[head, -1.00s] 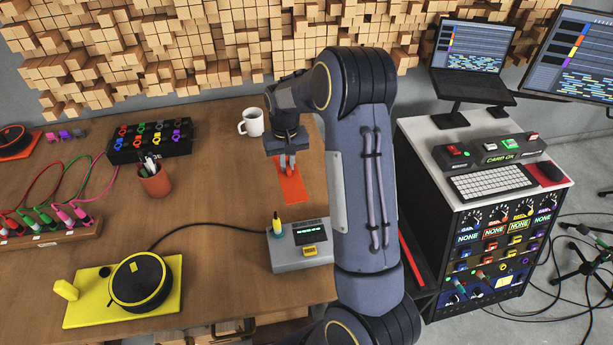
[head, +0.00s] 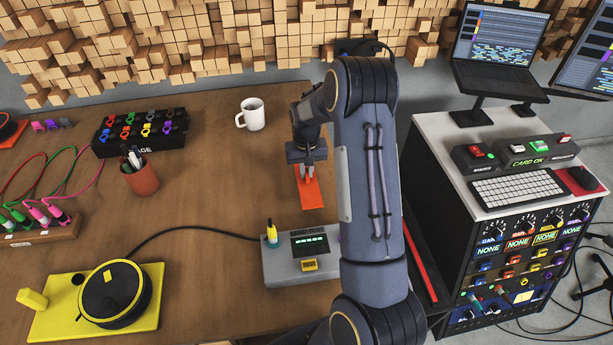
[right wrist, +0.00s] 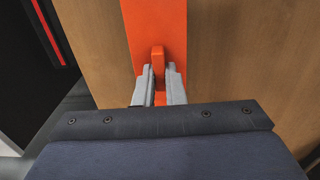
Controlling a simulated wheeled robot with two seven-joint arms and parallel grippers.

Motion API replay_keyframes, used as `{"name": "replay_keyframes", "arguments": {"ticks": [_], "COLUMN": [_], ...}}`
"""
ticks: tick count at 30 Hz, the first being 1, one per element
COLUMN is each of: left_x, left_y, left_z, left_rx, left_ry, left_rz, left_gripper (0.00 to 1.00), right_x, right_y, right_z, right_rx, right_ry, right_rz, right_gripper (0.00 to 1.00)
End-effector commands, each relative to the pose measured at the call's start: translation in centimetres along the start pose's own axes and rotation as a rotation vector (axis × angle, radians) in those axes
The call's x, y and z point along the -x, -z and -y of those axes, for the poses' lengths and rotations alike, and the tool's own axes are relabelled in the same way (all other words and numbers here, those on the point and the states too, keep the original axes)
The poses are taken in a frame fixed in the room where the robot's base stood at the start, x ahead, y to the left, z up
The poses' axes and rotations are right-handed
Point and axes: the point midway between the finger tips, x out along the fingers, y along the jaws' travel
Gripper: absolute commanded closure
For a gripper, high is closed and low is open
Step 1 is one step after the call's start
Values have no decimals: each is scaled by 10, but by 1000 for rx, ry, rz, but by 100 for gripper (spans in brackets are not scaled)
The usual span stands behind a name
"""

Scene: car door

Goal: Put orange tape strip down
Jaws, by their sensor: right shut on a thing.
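The orange tape strip (head: 311,193) is a flat, bright orange rectangle at the right part of the wooden table, with a small upright tab. My right gripper (head: 306,171) points down over its far end and is shut on that tab. In the right wrist view the two grey fingers (right wrist: 158,85) close on the orange tab, and the strip (right wrist: 155,22) stretches away beyond them over the wood. I cannot tell whether the strip touches the table or hangs just above it. My left gripper is out of view.
A white mug (head: 252,114) stands left of the strip. A grey device (head: 290,268) with a yellow-tipped tool is in front of it. A pen cup (head: 140,176) and a yellow plate (head: 55,318) are further left. A white-topped cabinet (head: 440,135) stands right. Wood between mug and device is clear.

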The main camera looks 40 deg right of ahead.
Motion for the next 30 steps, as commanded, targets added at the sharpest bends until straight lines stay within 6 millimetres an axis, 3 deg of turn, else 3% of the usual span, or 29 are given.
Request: {"name": "replay_keyframes", "arguments": {"ticks": [6, 17, 18, 22, 30], "left_x": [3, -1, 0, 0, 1], "left_y": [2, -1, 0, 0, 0], "left_z": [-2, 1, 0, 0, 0], "left_rx": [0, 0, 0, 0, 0], "left_ry": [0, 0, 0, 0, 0], "left_rz": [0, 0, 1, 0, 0], "left_gripper": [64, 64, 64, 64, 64], "right_x": [-29, -35, -33, -33, -32], "right_y": [-1, 0, 0, 0, 0], "right_z": [0, 0, 0, 0, 0], "right_rx": [0, 0, 0, 0, 0], "right_ry": [0, 0, 0, 0, 0], "right_rz": [3, 1, 1, 1, 1], "right_gripper": [100, 100, 86, 69, 68]}}
